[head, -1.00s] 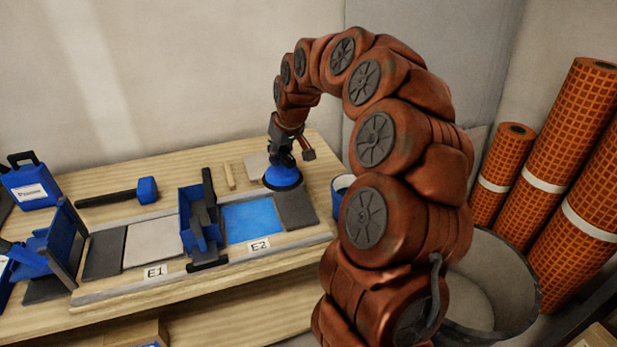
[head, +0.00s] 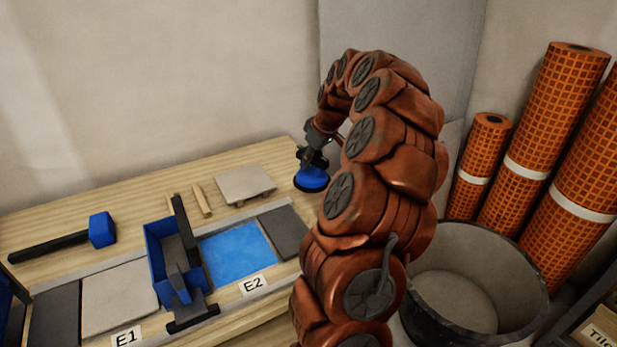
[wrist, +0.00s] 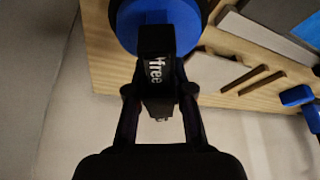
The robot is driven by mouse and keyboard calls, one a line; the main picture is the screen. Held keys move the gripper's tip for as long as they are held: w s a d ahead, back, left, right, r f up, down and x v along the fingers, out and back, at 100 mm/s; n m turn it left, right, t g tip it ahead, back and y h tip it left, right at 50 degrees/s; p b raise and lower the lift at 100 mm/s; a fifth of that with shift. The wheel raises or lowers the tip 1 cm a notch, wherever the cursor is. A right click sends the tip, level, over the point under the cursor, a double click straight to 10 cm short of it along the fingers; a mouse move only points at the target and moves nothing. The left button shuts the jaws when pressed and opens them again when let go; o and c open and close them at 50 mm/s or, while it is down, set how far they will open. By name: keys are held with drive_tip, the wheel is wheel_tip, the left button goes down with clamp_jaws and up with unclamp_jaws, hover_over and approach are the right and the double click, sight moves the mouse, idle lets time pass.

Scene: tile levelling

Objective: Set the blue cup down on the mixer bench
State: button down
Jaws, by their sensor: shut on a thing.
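The blue cup (head: 312,180) is a round blue suction cup with a black rim and a dark handle. It hangs below my gripper (head: 313,158) at the right end of the wooden bench in the head view. In the wrist view my gripper (wrist: 160,100) is shut on the dark handle, and the blue cup body (wrist: 158,22) shows beyond it at the top. I cannot tell from these views whether the cup is over the bench or past its edge. No bench labelled as the mixer bench can be made out.
A large dark tub (head: 475,280) and orange mesh rolls (head: 545,130) stand at the right.

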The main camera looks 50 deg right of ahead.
sight(311, 172)
drive_tip(key=shift+f+b, duration=0.3)
drive_tip(key=shift+f, duration=2.15)
drive_tip(key=shift+f, duration=0.15)
drive_tip(key=c, duration=1)
unclamp_jaws()
